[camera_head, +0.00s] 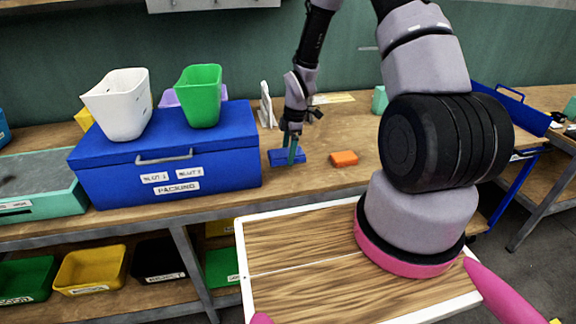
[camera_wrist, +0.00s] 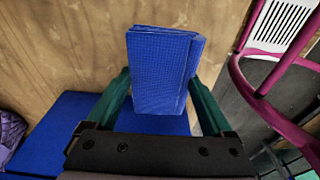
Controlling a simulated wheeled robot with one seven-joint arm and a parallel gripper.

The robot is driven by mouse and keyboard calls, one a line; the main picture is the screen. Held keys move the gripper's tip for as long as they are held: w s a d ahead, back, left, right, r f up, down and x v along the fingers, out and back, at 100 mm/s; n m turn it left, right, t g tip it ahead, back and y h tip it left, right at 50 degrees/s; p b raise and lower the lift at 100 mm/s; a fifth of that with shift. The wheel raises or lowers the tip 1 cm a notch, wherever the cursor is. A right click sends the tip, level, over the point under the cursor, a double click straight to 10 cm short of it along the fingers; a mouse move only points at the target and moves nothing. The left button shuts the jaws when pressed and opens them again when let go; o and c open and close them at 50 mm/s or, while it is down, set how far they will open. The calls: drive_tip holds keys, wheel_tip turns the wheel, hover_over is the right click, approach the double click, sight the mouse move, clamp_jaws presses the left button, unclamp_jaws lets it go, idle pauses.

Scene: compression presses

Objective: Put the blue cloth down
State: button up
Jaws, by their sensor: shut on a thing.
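The blue cloth (camera_head: 278,159) is a small folded block at the bench top, just right of the blue packing box. My gripper (camera_head: 291,160) points down at it. In the wrist view the cloth (camera_wrist: 160,75) sits between the two green fingers of my gripper (camera_wrist: 160,95), which are shut on it. Wood shows around the cloth. I cannot tell whether the cloth touches the bench or hangs slightly above it.
The blue packing box (camera_head: 170,190) carries a white bin (camera_head: 120,105) and a green bin (camera_head: 198,95). An orange block (camera_head: 344,158) lies right of the cloth. Bare bench top (camera_head: 325,178) lies in front. Colored bins stand on the shelf below.

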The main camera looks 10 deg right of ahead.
sight(288, 171)
drive_tip(key=shift+f, duration=2.5)
drive_tip(key=o, duration=1.5)
drive_tip(key=shift+f, duration=0.1)
